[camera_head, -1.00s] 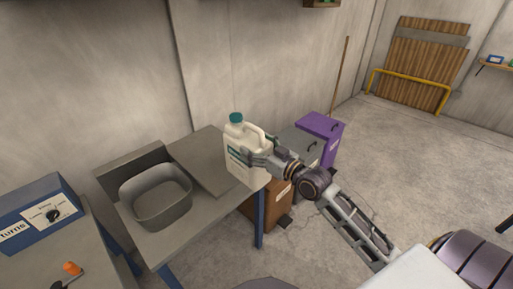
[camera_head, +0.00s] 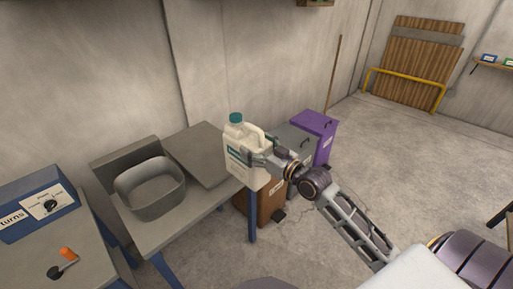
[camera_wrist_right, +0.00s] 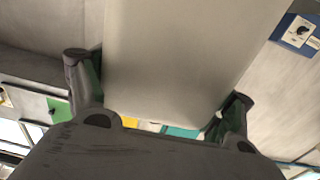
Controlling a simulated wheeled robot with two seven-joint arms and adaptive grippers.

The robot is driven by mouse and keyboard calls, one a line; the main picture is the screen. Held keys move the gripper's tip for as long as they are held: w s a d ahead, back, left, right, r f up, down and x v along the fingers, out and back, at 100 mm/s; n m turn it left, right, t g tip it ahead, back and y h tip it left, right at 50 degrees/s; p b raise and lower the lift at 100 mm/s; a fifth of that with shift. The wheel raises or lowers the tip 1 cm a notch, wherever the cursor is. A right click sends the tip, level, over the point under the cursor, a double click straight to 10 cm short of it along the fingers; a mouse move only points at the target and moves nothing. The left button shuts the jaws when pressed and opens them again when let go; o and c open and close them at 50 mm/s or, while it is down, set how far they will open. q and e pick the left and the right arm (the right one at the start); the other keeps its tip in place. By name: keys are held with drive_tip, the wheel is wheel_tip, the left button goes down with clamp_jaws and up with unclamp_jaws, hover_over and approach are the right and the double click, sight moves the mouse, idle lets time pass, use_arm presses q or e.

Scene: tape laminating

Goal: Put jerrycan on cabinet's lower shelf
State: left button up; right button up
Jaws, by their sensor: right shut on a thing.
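The jerrycan (camera_head: 240,149) is white with a teal cap and stands upright in the head view, at the right end of the grey table. My right gripper (camera_head: 255,159) is shut on it from the right side. In the right wrist view the jerrycan (camera_wrist_right: 180,60) fills the middle, with one finger of my right gripper (camera_wrist_right: 160,95) on each side. I cannot tell whether its base touches the table or hangs just past its edge. My left gripper is not in view. I see no cabinet shelf that I can identify.
The grey table (camera_head: 165,232) holds a grey basin (camera_head: 150,190). A blue control box (camera_head: 35,205) sits at the left. Brown (camera_head: 268,205), grey and purple (camera_head: 318,135) bins stand behind the arm. A yellow rail (camera_head: 405,78) is at the back. Open floor (camera_head: 400,150) lies to the right.

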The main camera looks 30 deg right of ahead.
drive_tip(key=shift+s, duration=0.35)
drive_tip(key=shift+s+f, duration=0.1)
drive_tip(key=shift+s, duration=0.05)
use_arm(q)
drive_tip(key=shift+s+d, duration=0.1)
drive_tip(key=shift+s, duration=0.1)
use_arm(e)
drive_tip(key=s+a+f+m+h, duration=0.2)
drive_tip(key=s+f+h, duration=0.1)
drive_tip(key=f, duration=0.7)
drive_tip(key=s+a+f+m+t+h, duration=0.1)
drive_tip(key=s+a+f+h, duration=0.1)
drive_tip(key=f, duration=0.8)
drive_tip(key=shift+s+a+m+h, duration=0.4)
drive_tip(key=shift+s+a, duration=0.15)
